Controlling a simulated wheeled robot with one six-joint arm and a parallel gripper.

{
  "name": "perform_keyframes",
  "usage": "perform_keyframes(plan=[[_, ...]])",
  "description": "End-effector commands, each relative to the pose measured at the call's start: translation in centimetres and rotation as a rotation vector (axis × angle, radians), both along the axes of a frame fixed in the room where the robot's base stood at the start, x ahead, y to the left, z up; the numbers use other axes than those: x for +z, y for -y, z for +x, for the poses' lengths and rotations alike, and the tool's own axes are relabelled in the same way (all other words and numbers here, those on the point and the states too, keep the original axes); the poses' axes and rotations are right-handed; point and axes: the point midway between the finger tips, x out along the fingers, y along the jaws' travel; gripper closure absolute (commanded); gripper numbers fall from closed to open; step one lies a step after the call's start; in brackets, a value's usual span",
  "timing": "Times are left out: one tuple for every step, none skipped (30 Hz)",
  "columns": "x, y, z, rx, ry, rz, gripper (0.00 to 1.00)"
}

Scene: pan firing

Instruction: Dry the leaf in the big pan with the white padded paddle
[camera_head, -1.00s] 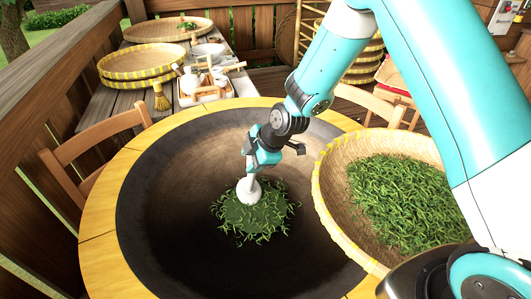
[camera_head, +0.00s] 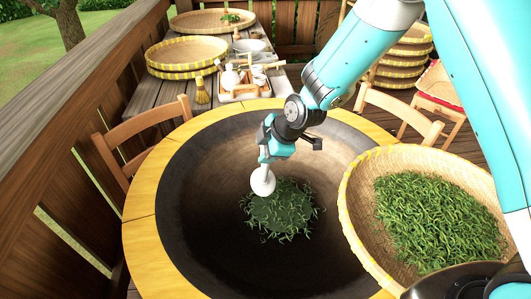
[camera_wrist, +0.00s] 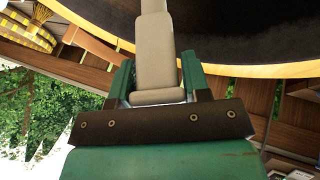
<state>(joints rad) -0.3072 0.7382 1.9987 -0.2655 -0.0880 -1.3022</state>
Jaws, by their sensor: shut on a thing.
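The big pan (camera_head: 190,210) is a wide dark bowl with a yellow rim. A pile of green tea leaves (camera_head: 287,213) lies in its middle. My gripper (camera_head: 277,152) is over the pan and shut on the handle of the white padded paddle (camera_head: 262,181). The paddle's round white head is at the upper left edge of the leaf pile; I cannot tell if it touches the leaves. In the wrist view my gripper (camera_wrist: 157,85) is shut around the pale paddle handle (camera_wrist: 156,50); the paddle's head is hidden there.
A woven basket full of green leaves (camera_head: 355,215) stands at the pan's right rim. Wooden chairs (camera_head: 150,140) and (camera_head: 400,105) flank the pan. Behind is a table with round trays (camera_head: 188,50), a small brush (camera_head: 202,92) and a wooden box of tools (camera_head: 243,92). A wooden railing runs along the left.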

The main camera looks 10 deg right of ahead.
Motion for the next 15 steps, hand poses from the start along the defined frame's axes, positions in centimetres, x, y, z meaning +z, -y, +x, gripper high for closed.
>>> perform_keyframes(plan=[[1.5,0.0,0.1,0.0,0.004,0.001,1.0],[1.9,0.0,0.1,0.0,0.004,0.001,1.0],[2.5,0.0,0.1,0.0,0.004,0.001,1.0],[3.0,0.0,0.1,0.0,0.004,0.001,1.0],[3.5,0.0,0.1,-0.001,0.005,0.001,1.0],[4.1,0.0,0.1,-0.001,0.005,0.001,1.0],[4.6,0.0,0.1,0.0,0.004,0.001,1.0],[5.0,0.0,0.1,0.0,0.004,0.001,1.0],[5.6,0.0,0.1,0.0,0.004,0.001,1.0],[6.1,0.0,0.1,0.0,0.004,0.001,1.0],[6.5,0.0,0.1,-0.001,0.004,0.002,1.0],[7.2,0.0,0.1,0.0,0.005,0.002,1.0],[7.6,0.0,0.1,-0.001,0.005,0.003,1.0],[8.1,0.0,0.1,-0.001,0.004,0.002,1.0],[8.7,0.0,0.1,-0.001,0.004,0.002,1.0]])
